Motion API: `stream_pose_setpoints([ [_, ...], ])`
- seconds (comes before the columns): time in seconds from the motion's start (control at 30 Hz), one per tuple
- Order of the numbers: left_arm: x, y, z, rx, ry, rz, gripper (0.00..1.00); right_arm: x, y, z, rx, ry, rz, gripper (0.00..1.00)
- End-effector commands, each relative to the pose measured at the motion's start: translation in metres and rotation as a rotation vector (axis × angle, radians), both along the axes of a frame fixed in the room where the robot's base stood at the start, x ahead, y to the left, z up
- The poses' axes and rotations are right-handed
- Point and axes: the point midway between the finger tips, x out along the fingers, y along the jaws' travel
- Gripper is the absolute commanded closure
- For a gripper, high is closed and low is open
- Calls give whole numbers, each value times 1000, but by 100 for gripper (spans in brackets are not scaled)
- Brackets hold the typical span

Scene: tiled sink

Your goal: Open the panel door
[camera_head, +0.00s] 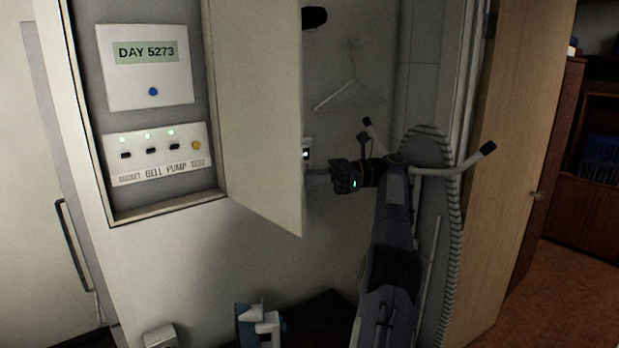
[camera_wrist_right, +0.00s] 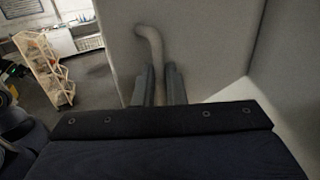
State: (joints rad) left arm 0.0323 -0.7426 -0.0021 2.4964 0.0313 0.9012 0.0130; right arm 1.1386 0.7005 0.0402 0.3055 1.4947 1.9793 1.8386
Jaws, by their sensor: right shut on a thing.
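The panel door (camera_head: 262,115) is a pale beige door hinged at the right side of a wall recess. It stands swung out from the wall, so the recess shows uncovered. My right gripper (camera_head: 322,176) reaches in from the right at the door's lower free edge. In the right wrist view, its two fingers (camera_wrist_right: 160,85) are shut on a grey curved handle (camera_wrist_right: 148,40) on the door's face. The lower part of the handle is hidden between the fingers. My left gripper is not in view.
The recess holds a "DAY 5273" display (camera_head: 147,72) and a pump switch box (camera_head: 160,153). A hanger (camera_head: 350,95) hangs behind my right arm, and an ironing board (camera_head: 440,200) stands at the right. In the wrist view, a shelf rack (camera_wrist_right: 45,70) stands on the floor.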

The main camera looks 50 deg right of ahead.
Motion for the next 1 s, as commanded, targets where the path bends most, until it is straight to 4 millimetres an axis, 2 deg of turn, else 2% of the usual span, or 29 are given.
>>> stream_pose_setpoints([
  [0.03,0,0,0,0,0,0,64,5,0,1,4,-6,-6,100],
  [0.47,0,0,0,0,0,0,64,4,-1,1,4,-2,-3,100],
  [0.5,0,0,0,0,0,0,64,4,-1,1,4,-2,-4,85],
  [0.63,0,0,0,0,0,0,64,3,-1,1,4,-1,-4,68],
  [1.0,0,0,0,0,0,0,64,2,-1,0,1,0,-4,68],
])
